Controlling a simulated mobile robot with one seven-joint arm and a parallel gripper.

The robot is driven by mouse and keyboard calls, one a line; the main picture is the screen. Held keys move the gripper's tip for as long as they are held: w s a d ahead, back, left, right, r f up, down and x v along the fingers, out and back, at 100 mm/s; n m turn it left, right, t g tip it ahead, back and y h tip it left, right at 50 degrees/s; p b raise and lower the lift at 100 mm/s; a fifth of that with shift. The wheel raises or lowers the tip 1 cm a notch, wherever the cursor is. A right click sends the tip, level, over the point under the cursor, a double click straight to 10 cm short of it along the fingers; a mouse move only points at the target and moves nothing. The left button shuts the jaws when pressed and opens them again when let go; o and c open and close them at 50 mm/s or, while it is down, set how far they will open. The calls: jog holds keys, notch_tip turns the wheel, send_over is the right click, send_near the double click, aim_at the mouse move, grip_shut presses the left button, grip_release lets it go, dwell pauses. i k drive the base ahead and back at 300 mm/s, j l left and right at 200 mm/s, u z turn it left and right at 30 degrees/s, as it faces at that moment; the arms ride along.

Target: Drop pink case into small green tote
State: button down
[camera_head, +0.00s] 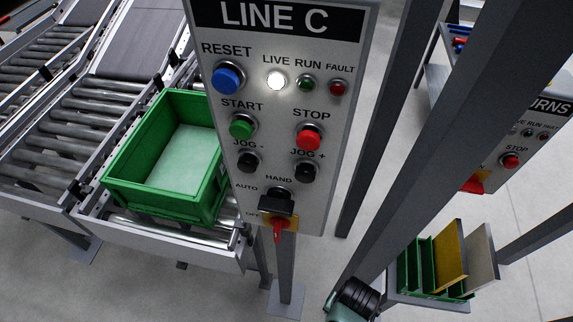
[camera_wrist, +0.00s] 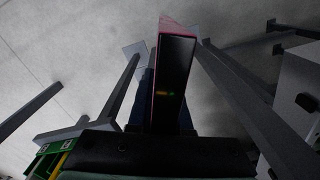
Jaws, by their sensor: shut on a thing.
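The pink case (camera_wrist: 175,72) stands out from my gripper (camera_wrist: 165,118) in the wrist view; it has a pink edge, a dark face and a small yellow-green mark. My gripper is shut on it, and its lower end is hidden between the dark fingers. The small green tote (camera_head: 150,200) sits on a roller conveyor at the left of the head view. It is open at the top, and its pale floor looks empty. In the head view part of my arm (camera_head: 352,302) shows at the bottom edge; the case and fingers are out of that view.
The LINE C control panel (camera_head: 285,105) stands upright just right of the tote and overlaps its right edge. Grey posts (camera_head: 420,130) slant across the right side. A low stand with green, yellow and grey dividers (camera_head: 440,265) is at lower right. Grey floor lies below the case.

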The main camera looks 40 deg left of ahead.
aim_at(195, 166)
jog(key=k+j, duration=0.1)
jog(key=j, duration=0.25)
jog(key=k+j+z, duration=0.15)
jog(key=j, duration=0.25)
jog(key=k+j, duration=0.1)
jog(key=j, duration=0.25)
jog(key=k+j+z, duration=0.15)
jog(key=j, duration=0.2)
jog(key=k+j, duration=0.15)
jog(key=j, duration=0.2)
jog(key=i+z, duration=0.05)
